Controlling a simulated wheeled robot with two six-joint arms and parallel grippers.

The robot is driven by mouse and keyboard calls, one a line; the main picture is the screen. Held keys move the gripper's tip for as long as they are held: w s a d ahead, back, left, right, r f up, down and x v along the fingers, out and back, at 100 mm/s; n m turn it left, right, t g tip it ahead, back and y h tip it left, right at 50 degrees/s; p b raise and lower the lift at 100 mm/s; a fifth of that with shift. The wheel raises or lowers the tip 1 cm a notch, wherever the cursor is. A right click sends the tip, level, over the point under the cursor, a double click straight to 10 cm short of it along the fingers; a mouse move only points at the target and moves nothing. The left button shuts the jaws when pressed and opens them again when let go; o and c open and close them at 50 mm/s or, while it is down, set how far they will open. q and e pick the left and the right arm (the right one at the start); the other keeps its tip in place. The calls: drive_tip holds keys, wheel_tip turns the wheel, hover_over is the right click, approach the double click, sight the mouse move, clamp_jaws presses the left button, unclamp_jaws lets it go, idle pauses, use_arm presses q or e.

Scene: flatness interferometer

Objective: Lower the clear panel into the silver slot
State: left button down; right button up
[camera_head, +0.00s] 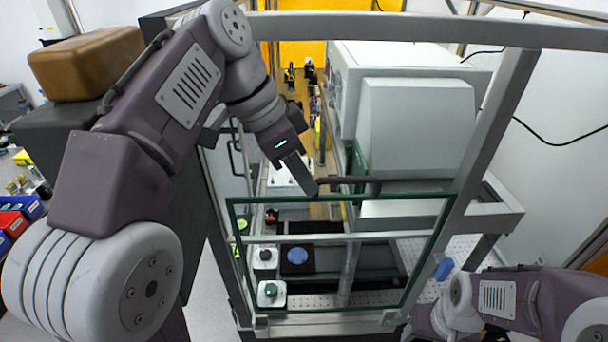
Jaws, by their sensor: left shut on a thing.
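The clear panel (375,215) is a see-through sheet with a dark green edge, upright at the front opening of a silver-framed enclosure. My left gripper (308,186) comes down from above and is shut on the panel's top edge, left of its middle. The silver rail with small brackets (325,322) runs along the bottom of the opening, close to the panel's lower edge. I cannot tell whether that edge sits in the slot or just above it. My right arm (500,298) is low at the right; its fingers are not visible.
Silver posts and a top beam (420,31) surround the opening. A large white instrument housing (415,125) stands behind. A blue piece (444,268) is at the right post.

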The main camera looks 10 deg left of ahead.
sight(305, 201)
use_arm(q)
drive_tip(key=shift+a+f+b, duration=0.1)
drive_tip(key=shift+f+b, duration=2.1)
drive_tip(key=shift+f, duration=0.25)
drive_tip(key=shift+r, duration=0.1)
drive_tip(key=shift+f+b, duration=1.75)
drive_tip(key=shift+f, duration=0.7)
